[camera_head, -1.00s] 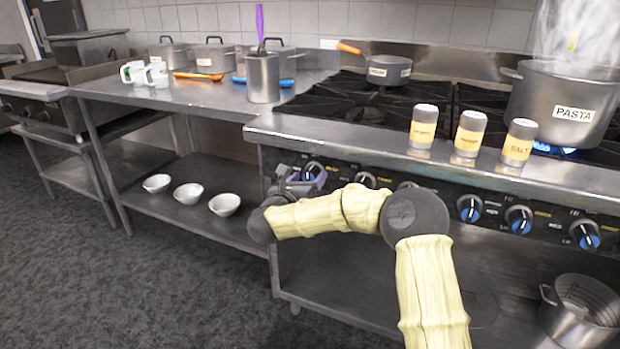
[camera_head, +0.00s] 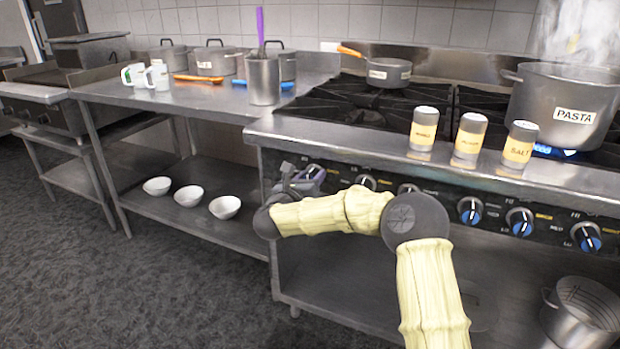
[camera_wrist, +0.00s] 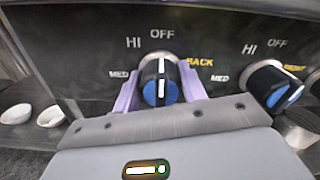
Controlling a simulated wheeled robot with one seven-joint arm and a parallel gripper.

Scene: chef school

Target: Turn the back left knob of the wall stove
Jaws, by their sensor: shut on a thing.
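The wall stove (camera_head: 380,150) has a row of black knobs with blue faces along its front panel. My gripper (camera_head: 306,181) is at the leftmost knob of this panel. In the wrist view, my gripper (camera_wrist: 160,90) has its two purple fingers on either side of that knob (camera_wrist: 160,82), shut on it. The knob's white mark stands nearly upright, close to the OFF label. A yellow BACK label is printed to its right. The neighbouring knob (camera_wrist: 273,87) on the right is free, and its mark is tilted.
Three shakers (camera_head: 469,137) stand on the stove's front ledge. A steaming PASTA pot (camera_head: 535,105) sits over a blue flame at the right. A small saucepan (camera_head: 384,72) is on the back burner. Three white bowls (camera_head: 188,194) are on the lower shelf at left.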

